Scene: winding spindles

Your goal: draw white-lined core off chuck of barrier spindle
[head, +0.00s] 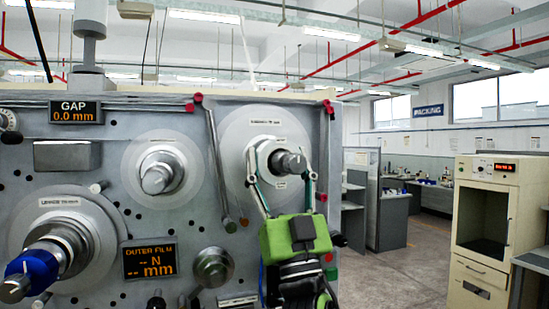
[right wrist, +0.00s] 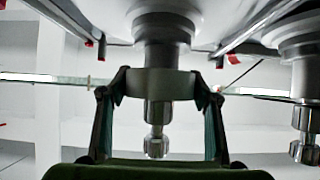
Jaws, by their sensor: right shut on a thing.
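My right gripper (head: 282,163) reaches up to the upper right spindle (head: 291,162) on the machine face, one finger on each side. In the right wrist view, the fingertips of my right gripper (right wrist: 158,84) are closed on a pale grey ring-shaped core (right wrist: 158,83). The core sits around the spindle shaft, and the narrower chuck end (right wrist: 157,146) sticks out past it toward the camera. A white lining on the core cannot be made out. The label above this spindle is too small to read. My left gripper is not in view.
Another spindle (head: 156,180) is bare at upper middle. A lower left spindle (head: 62,245) carries a blue ring (head: 32,267). Slanted rods with red ends flank the held spindle. A cream cabinet (head: 489,230) stands at right, with open floor between.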

